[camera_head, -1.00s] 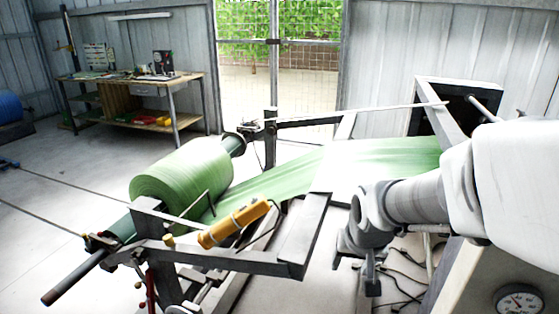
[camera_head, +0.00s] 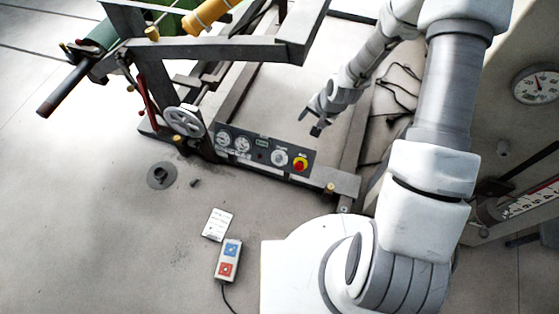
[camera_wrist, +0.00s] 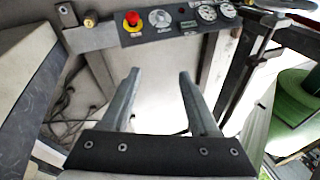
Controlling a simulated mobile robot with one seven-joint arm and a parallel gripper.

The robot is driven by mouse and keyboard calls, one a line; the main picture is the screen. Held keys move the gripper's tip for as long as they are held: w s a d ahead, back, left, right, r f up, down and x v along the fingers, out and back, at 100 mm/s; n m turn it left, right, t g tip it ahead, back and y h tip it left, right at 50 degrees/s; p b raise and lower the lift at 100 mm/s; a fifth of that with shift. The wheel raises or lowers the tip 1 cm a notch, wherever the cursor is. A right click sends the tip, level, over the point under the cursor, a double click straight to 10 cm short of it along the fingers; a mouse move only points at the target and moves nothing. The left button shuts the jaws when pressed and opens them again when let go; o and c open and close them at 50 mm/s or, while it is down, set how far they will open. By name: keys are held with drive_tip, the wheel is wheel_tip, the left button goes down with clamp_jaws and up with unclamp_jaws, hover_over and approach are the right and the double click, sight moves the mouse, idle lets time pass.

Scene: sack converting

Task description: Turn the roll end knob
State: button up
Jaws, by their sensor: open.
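The control panel (camera_head: 262,150) is on the low front of the machine frame. It carries two white gauges, a small green display, a pale round dial knob (camera_head: 279,157) and a red stop button (camera_head: 300,164) on yellow. I cannot read which control is labelled roll end. My gripper (camera_head: 316,122) is open and empty, above and behind the panel's right part. In the wrist view my fingers (camera_wrist: 157,74) are apart, and the dial knob (camera_wrist: 159,18) and stop button (camera_wrist: 132,20) show beyond them, clear of contact.
A spoked handwheel (camera_head: 184,121) stands left of the panel. A yellow cylinder (camera_head: 208,14) and the steel frame arm (camera_head: 230,48) are above. A pendant (camera_head: 229,259) and white card (camera_head: 217,224) lie on the floor. Cables (camera_head: 398,92) lie at right.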

drive_tip(key=m+y+b, duration=0.1)
drive_tip(key=m+b, duration=0.1)
drive_tip(key=b, duration=0.1)
approach(279, 160)
drive_tip(key=b+x, duration=0.6)
drive_tip(key=x, duration=0.3)
drive_tip(key=shift+a, duration=0.1)
drive_tip(key=shift+r, duration=0.1)
drive_tip(key=shift+c, duration=0.2)
clamp_jaws()
